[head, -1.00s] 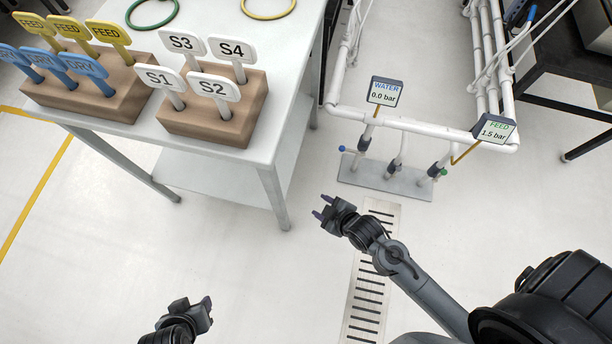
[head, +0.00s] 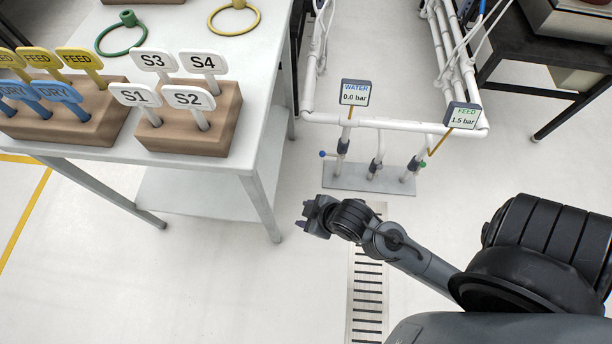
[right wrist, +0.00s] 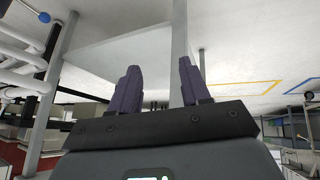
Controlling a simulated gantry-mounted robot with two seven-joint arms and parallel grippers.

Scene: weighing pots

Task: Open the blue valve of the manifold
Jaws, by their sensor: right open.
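The blue knob also shows at the upper left of the right wrist view (right wrist: 45,17). A green knob (head: 422,164) is on the right, near the FEED display (head: 463,116) at 1.5 bar. My right gripper (head: 304,217) is open and empty, in front of and apart from the manifold. My left gripper is out of view.
A white table (head: 236,155) stands at the left with label blocks (head: 190,128), a green ring (head: 121,41) and a yellow ring (head: 234,17). Its leg is near my right gripper. A floor drain (head: 368,290) runs below the right arm. Floor before the manifold is free.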

